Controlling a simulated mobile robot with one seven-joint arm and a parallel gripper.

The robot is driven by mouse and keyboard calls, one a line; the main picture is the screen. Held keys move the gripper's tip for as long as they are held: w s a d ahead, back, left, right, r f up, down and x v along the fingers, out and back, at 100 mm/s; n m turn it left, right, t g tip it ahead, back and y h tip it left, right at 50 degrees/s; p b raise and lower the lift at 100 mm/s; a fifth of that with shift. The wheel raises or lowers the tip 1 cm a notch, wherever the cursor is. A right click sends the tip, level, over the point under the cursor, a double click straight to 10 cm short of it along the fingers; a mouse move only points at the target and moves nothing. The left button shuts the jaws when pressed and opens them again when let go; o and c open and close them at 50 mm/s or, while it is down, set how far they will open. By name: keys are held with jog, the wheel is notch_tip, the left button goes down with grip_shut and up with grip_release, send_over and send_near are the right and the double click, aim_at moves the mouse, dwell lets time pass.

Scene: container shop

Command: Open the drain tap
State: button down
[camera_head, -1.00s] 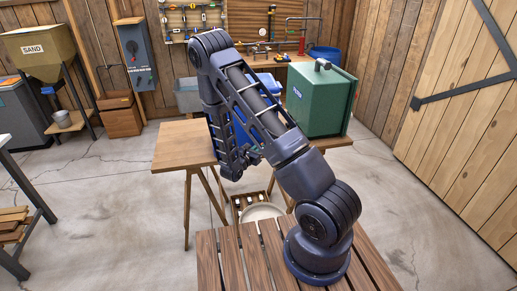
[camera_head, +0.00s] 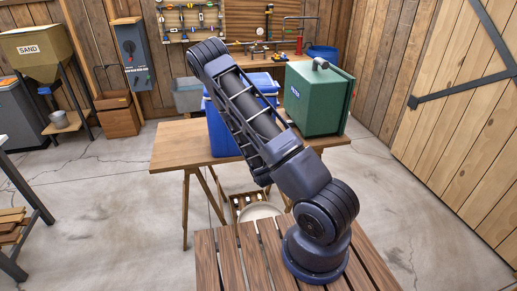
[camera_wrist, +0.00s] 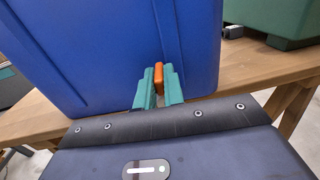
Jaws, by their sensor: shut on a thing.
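A blue cooler box (camera_head: 219,132) stands on the wooden trestle table, partly hidden behind my arm. In the wrist view its blue wall (camera_wrist: 95,60) fills the upper left. The drain tap (camera_wrist: 158,73), a small orange piece, shows low on that wall near the table edge. My gripper (camera_wrist: 159,86) has its two teal fingers on either side of the orange tap and is shut on it. Whether the tap is turned is unclear. In the head view my arm hides the gripper and the tap.
The wooden trestle table (camera_head: 178,151) has a green box (camera_head: 322,100) at its right. Below are a bottle crate (camera_head: 234,206) and a pale round basin (camera_head: 259,211). The slatted bench (camera_head: 232,262) is in front. Open floor lies to the left.

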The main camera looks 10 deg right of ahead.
jog(key=shift+y, duration=0.3)
jog(key=c, duration=1.5)
grip_release()
